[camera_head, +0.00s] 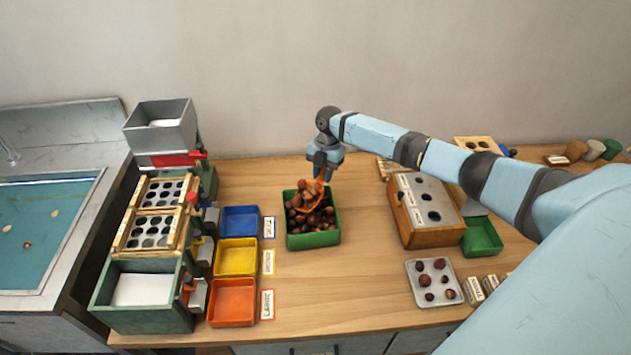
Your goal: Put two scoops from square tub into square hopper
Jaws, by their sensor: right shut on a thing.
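A square green tub (313,240) full of brown chestnuts stands near the middle of the counter. My right gripper (323,172) is above the tub and shut on an orange scoop (321,190). The scoop is at the top of the chestnuts, with chestnuts in or against it; its bowl is partly hidden. A grey square hopper (161,128) sits on top of the sorting stand at the back left, with something pale inside. My left gripper is not in view.
Blue (240,221), yellow (236,257) and orange (232,301) trays stand left of the tub. A wooden box with a holed grey top (428,203), a small green bin (482,238) and a metal tray of chestnuts (434,283) are at right. A sink (45,235) is far left.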

